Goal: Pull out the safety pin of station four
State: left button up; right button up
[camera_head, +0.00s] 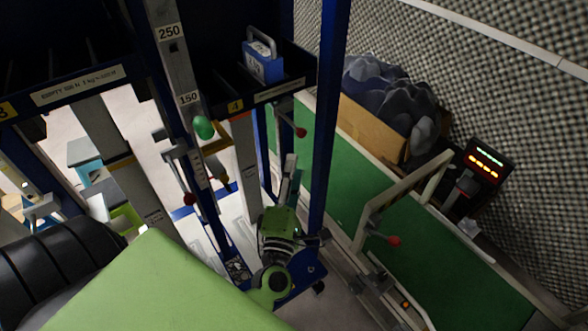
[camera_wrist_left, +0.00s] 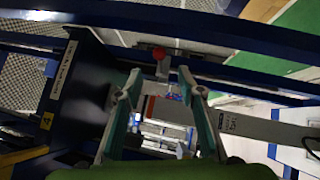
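The station with a yellow "4" tag (camera_head: 236,106) is a dark blue shelf; the tag also shows in the left wrist view (camera_wrist_left: 46,120). A red ball knob (camera_head: 300,132), which looks like the safety pin's head, sticks out on the right, under the shelf. In the left wrist view, the red knob (camera_wrist_left: 158,53) shows beyond the fingertips, roughly between them. My left gripper (camera_head: 290,162) is below the knob, pointing up, apart from it as far as I can tell. In the left wrist view its fingers (camera_wrist_left: 159,78) are spread and empty. My right gripper is not in view.
A blue post (camera_head: 328,120) stands right beside my left gripper. A blue weight with a handle (camera_head: 262,66) sits on the shelf. Another red knob (camera_head: 394,241) is on a frame by the green conveyor (camera_head: 350,190). A box of dark rocks (camera_head: 375,130) stands behind.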

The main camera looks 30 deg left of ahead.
aim_at(301, 138)
pick_arm(q)
jog(key=p+x, duration=0.4)
jog(key=x, duration=0.5)
jog(key=shift+w+a+r+p, duration=0.15)
jog(key=shift+w+p, duration=0.05)
jog(key=shift+p, duration=0.15)
jog(key=shift+w+a, duration=0.25)
jog(key=shift+w, duration=0.15)
jog(key=shift+d, duration=0.1)
grip_shut()
